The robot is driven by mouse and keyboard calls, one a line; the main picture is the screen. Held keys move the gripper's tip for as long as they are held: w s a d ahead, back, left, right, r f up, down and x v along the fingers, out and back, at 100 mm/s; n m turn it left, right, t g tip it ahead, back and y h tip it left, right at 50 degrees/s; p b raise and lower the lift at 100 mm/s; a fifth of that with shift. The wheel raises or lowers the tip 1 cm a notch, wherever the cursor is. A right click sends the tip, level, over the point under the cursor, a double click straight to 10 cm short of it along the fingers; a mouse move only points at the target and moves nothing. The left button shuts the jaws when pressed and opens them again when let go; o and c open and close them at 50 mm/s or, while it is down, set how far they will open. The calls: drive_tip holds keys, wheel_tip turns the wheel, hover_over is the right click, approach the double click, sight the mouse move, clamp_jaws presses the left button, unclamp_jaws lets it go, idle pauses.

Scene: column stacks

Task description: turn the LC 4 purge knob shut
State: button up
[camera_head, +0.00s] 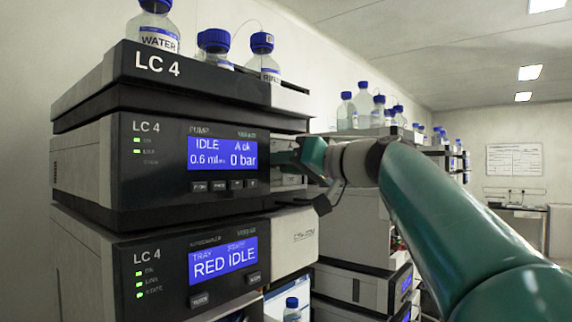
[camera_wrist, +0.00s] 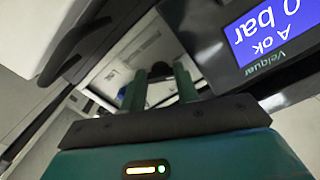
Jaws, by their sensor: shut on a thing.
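The LC 4 stack (camera_head: 158,64) stands at the left in the head view. Its pump module (camera_head: 150,180) has a lit blue display reading "IDLE", "A ok" and "0 bar"; part of this display (camera_wrist: 265,32) shows tilted in the wrist view. My gripper (camera_head: 287,157) reaches from the right to the module's right-hand front section, beside the display. In the wrist view its two green fingers (camera_wrist: 160,82) stand on either side of a small dark round knob (camera_wrist: 160,69) and are shut on it. In the head view the fingers and wrist hide the knob, and its turn angle cannot be told.
Blue-capped bottles (camera_head: 158,27) stand on top of the stack. Another stack (camera_head: 355,235) with bottles is close behind my arm. A bench (camera_head: 520,210) stands at the far right.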

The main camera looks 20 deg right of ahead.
drive_tip(key=m, duration=1.2)
drive_tip(key=shift+s+r+m, duration=0.1)
drive_tip(key=shift+r+m, duration=0.05)
drive_tip(key=shift+m, duration=0.25)
idle(0.3)
drive_tip(key=o, duration=0.7)
drive_tip(key=shift+s, duration=0.1)
drive_tip(key=v, duration=1.3)
drive_tip(key=shift+s+d, duration=0.2)
drive_tip(key=shift+s, duration=0.05)
